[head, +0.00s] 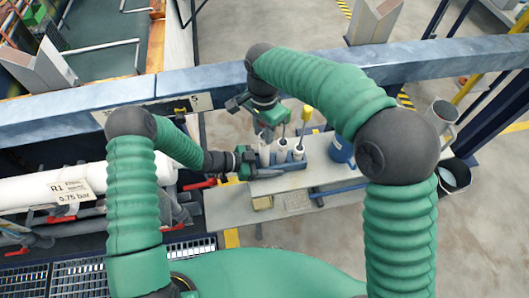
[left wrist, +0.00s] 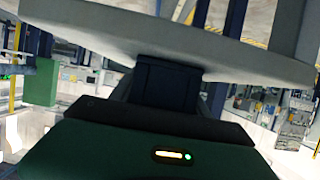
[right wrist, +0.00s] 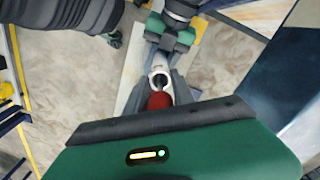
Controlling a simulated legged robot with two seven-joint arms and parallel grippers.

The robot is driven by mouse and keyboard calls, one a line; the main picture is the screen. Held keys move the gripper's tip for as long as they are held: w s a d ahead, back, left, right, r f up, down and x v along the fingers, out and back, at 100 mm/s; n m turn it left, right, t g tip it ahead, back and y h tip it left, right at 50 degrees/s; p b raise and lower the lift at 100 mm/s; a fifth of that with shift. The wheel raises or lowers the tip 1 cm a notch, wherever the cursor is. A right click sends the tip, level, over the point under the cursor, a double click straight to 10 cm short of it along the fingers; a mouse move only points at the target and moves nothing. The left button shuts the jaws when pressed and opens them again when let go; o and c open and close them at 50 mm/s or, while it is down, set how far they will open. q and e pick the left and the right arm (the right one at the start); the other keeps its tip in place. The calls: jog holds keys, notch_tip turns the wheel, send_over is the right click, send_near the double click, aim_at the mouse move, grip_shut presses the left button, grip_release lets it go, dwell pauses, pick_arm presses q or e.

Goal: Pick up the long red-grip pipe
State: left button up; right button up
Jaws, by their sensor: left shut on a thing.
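A blue rack (head: 290,168) with white tubes (head: 282,152) stands on the light bench. My left gripper (head: 246,163) is at the rack's left end. In the left wrist view it is shut on a dark blue block (left wrist: 165,80), which looks like part of the rack. My right gripper (head: 272,118) is above the rack, pointing down. In the right wrist view a red grip (right wrist: 160,100) lies between its spread fingers, beside a white ring (right wrist: 159,75). The lower part of the red-grip piece is hidden, so I cannot tell its length. A yellow-tipped rod (head: 306,114) stands to the right.
A blue container (head: 342,150) stands right of the rack. A blue beam (head: 205,87) crosses behind. White pipework with a label (head: 68,191) and red valve handles is at the left. A dark bucket (head: 455,174) is at the right. The bench front (head: 285,205) is mostly clear.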

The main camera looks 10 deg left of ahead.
grip_shut()
dwell(1.0)
